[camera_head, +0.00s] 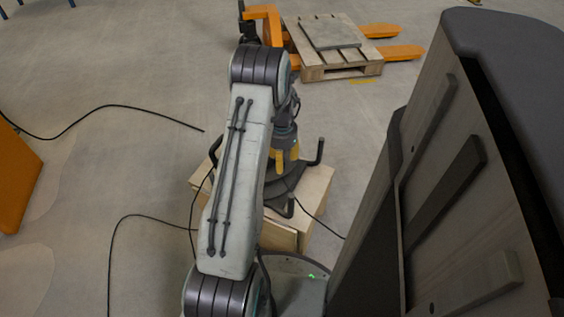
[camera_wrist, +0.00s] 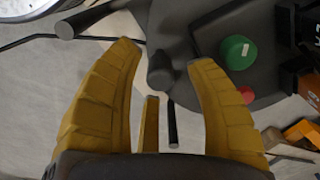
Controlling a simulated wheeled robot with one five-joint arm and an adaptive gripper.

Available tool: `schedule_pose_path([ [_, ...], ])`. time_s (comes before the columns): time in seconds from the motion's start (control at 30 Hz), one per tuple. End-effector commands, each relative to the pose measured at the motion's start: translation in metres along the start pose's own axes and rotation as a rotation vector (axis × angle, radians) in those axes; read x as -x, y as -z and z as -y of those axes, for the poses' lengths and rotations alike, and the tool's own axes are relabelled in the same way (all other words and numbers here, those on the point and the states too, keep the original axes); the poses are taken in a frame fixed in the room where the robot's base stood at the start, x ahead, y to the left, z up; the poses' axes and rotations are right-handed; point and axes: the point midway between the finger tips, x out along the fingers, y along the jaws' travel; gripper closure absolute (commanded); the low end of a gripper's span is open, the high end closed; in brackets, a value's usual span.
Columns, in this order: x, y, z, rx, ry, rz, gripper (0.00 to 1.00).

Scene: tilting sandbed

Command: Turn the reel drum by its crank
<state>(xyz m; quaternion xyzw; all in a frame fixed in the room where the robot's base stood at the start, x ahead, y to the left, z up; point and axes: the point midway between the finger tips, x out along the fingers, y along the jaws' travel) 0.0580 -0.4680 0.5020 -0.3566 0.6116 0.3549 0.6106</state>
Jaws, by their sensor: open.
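The dark reel (camera_head: 290,187) sits on a light wooden box (camera_head: 318,187) below my forearm in the head view. Dark upright handles stand at its sides; the right one (camera_head: 320,152) is clear. My yellow gripper (camera_head: 280,158) points down over the reel. In the wrist view its fingers (camera_wrist: 162,58) are open and spread. A dark grey rounded knob (camera_wrist: 160,72) shows between the fingertips, beside the dark plate of the reel (camera_wrist: 265,25). I cannot tell if it is the crank grip or if a finger touches it. The plate carries a green knob (camera_wrist: 238,52) and a red button (camera_wrist: 247,96).
A large grey cabinet-like body (camera_head: 460,170) fills the right side. An orange pallet truck (camera_head: 395,52) with a wooden pallet (camera_head: 340,72) stands at the back. Black cables (camera_head: 110,107) lie on the floor. An orange object (camera_head: 15,180) is at the left edge. Floor at left is mostly free.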

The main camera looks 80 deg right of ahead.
Motion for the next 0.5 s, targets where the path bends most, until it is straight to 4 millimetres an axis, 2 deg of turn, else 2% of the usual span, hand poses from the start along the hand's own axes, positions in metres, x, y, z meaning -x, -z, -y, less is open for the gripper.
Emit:
schedule_pose_path([
  [0.3, 0.056, 0.001, 0.001, 0.0, 0.002, -0.004, 0.5],
  [0.5, 0.083, 0.0, 0.0, 0.0, 0.001, -0.001, 0.5],
])
